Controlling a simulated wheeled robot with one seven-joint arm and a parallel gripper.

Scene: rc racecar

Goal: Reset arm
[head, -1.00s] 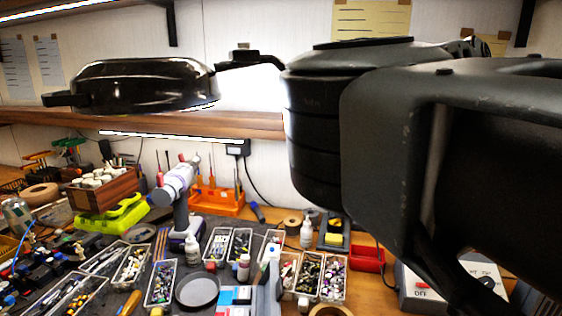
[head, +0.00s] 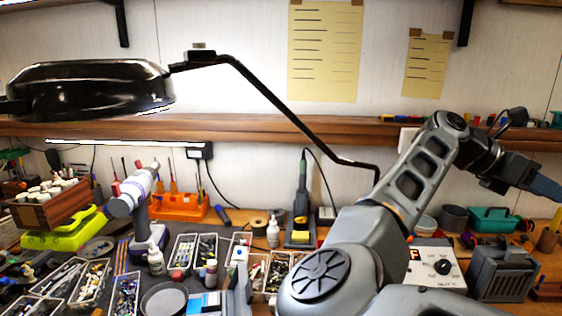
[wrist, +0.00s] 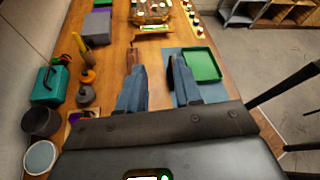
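My arm rises from the lower middle of the head view, and its far end points right. My gripper (head: 546,186) is at the right edge there, above the bench, and shows only in part. In the wrist view, the two blue fingers of my gripper (wrist: 157,68) stand apart with nothing held between them. The wooden bench top (wrist: 116,40) shows below and beyond the fingers. A green tray (wrist: 201,65) on a blue-grey mat lies just beyond the right finger.
A black lamp (head: 90,90) on a bent arm hangs at the left. A wooden shelf (head: 260,128) runs along the wall. Bins and bottles crowd the bench. A teal box (head: 494,219) and a grey heater-like box (head: 502,272) stand at the right.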

